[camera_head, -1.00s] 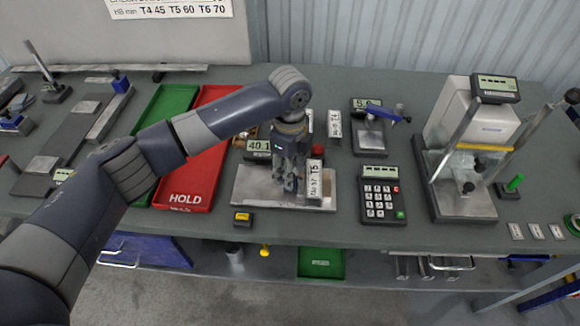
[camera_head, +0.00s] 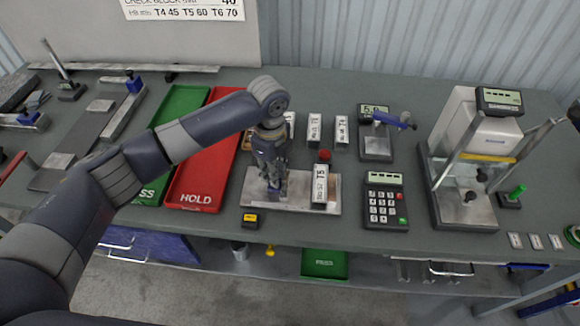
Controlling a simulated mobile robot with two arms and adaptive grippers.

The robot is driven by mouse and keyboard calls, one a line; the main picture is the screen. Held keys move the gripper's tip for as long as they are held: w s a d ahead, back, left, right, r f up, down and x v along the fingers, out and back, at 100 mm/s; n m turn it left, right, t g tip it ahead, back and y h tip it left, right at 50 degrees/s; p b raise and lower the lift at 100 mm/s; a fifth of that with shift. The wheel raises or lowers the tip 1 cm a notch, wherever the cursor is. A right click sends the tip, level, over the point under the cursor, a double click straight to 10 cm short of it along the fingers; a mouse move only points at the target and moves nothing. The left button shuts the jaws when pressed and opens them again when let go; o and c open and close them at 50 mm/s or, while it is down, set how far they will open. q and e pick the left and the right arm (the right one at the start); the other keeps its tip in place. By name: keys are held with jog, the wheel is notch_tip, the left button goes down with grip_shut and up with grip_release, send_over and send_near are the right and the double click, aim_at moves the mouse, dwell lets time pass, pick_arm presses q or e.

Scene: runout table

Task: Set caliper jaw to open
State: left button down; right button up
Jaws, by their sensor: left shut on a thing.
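A pale metal plate (camera_head: 254,201) lies at the middle of the bench. A white block labelled T5 (camera_head: 320,184) with a red top stands on its right half. My left gripper (camera_head: 275,190) points down over the plate's left half. Its fingers are shut on a small blue piece, mostly hidden by them. I cannot tell for certain whether this piece is the caliper jaw. The T5 block is to the right of the gripper, apart from it. My right gripper is not in view.
A red HOLD tray (camera_head: 197,187) and green tray (camera_head: 177,115) lie left of the plate. A keypad (camera_head: 385,203) and a framed test stand (camera_head: 464,190) are to the right. A small yellow-and-black box (camera_head: 250,220) sits before the plate. White labelled blocks (camera_head: 314,128) stand behind.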

pick_arm(q)
jog(key=shift+w+a+r, duration=0.1)
jog(key=shift+a, duration=0.2)
jog(key=shift+d, duration=0.1)
jog(key=c, duration=1.7)
grip_release()
jog(key=shift+o, duration=1.3)
jog(key=shift+a, duration=0.25)
jog(key=shift+d, duration=0.1)
notch_tip(320, 180, up, 12)
